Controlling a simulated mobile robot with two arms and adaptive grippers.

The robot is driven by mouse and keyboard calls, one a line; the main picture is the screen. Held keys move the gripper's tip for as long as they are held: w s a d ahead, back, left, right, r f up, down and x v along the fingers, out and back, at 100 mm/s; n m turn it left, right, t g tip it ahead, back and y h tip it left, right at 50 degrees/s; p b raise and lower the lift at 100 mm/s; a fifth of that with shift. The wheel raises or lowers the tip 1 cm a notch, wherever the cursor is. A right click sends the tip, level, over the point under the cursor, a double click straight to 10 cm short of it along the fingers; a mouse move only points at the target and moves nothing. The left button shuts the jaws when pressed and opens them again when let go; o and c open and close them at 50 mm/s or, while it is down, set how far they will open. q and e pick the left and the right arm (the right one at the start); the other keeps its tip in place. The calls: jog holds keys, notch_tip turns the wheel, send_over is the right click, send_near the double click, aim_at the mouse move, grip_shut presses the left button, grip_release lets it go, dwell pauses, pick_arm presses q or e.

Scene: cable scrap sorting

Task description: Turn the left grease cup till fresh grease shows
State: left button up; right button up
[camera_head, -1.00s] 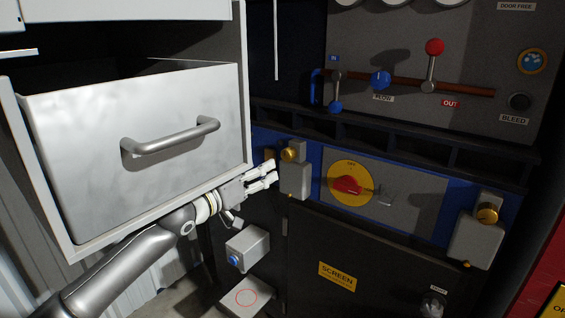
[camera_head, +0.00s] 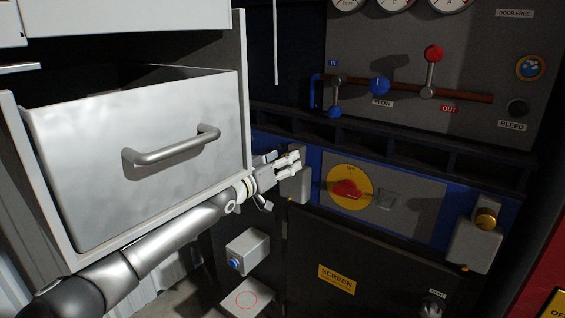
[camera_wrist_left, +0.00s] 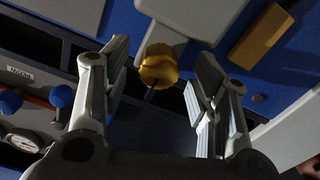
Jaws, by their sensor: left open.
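The left grease cup is a brass knob (camera_wrist_left: 158,66) on a grey block (camera_wrist_left: 200,14), seen in the left wrist view. In the head view my fingers hide the knob, and part of its grey block (camera_head: 303,187) shows. My left gripper (camera_head: 291,163) reaches in from the left, in front of the block. In the wrist view its fingers are open, one on each side of the knob, with gaps visible. I cannot tell how deep the knob sits between them. No fresh grease is visible there. My right gripper is not in view.
An open grey drawer (camera_head: 150,165) stands above my left arm. A yellow plate with a red rotary switch (camera_head: 346,188) is right of the cup. Another brass cup (camera_head: 486,218) is at far right. A dark ledge (camera_head: 390,145) runs above the blue panel.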

pick_arm(q)
jog(key=c, duration=1)
jog(key=shift+m, duration=0.3)
jog(key=shift+m+p, duration=2.05)
jog(key=shift+m, duration=3.45)
